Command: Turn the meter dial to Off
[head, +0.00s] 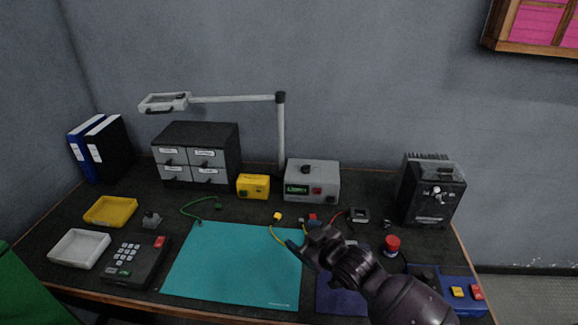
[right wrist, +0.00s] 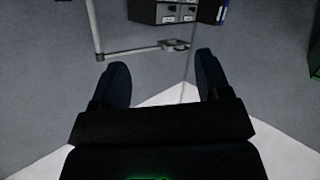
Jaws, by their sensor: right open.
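The meter is not clearly marked. A small yellow box (head: 253,186) with dark details on its front stands at the back of the bench. To its right is a grey box (head: 325,181) with a green display, a dark knob and a red part. Any dial setting is too small to read. My right gripper (head: 306,243) is above the right edge of the teal mat (head: 232,265), in front of both boxes and apart from them. In the right wrist view its two fingers (right wrist: 161,76) are spread with nothing between them. My left gripper is not in view.
A dark keypad unit (head: 136,262), a yellow tray (head: 110,213) and a white tray (head: 79,251) are at the left. A lamp arm (head: 240,99) spans above the drawer cabinet (head: 203,141). A red button (head: 392,244) and dark unit (head: 431,191) stand right. The teal mat is mostly clear.

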